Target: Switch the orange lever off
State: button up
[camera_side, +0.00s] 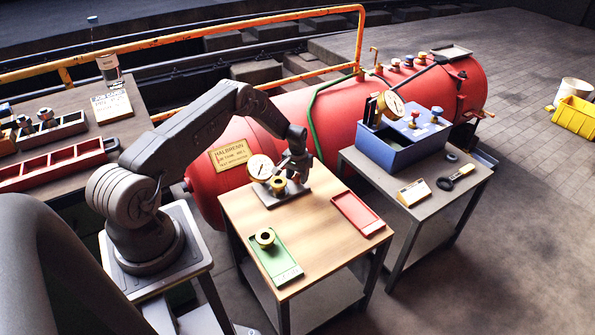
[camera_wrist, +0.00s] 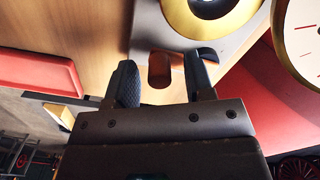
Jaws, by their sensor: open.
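A short orange-brown rounded end, apparently the orange lever (camera_wrist: 159,72), shows between my fingers in the wrist view. It lies over a grey metal plate (camera_wrist: 150,28); which way the whole lever points cannot be told. My gripper (camera_wrist: 160,62) is open, with one dark finger on each side of the lever end and visible gaps to it. In the side view my gripper (camera_side: 293,166) hangs low over the grey plate (camera_side: 293,193) at the back of the wooden table. There the lever is hidden or too small to tell. A brass ring fitting (camera_side: 278,185) sits on the plate.
A white-faced gauge (camera_side: 260,167) stands close beside my gripper. A green tray (camera_side: 275,258) with a brass ring and a red tray (camera_side: 357,213) lie on the table. The red tank (camera_side: 330,115) is just behind. The blue box (camera_side: 400,148) stands on the right table.

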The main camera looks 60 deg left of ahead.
notch_tip(320, 180, up, 14)
dwell(0.4)
jog(key=shift+f, duration=0.15)
notch_tip(320, 180, up, 13)
jog(key=m+t, duration=0.1)
send_over(298, 174)
jog(key=d, duration=0.7)
jog(key=s+d+r+m+t, duration=0.1)
jog(key=s+d+r, duration=0.5)
jog(key=d+r, duration=0.55)
jog(key=s+d+r+m+t, duration=0.1)
jog(key=s+d+r, duration=0.1)
jog(key=s, duration=0.5)
jog(key=s+d+r+m+t, duration=0.1)
jog(key=s+d+r, duration=0.1)
jog(key=s+d, duration=0.3)
jog(key=s+d+r+m+t, duration=0.1)
jog(key=s+d+r, duration=0.2)
jog(key=s, duration=0.7)
jog(key=shift+s+d+t, duration=0.3)
jog(key=shift+s+d, duration=0.1)
jog(key=shift+d, duration=0.35)
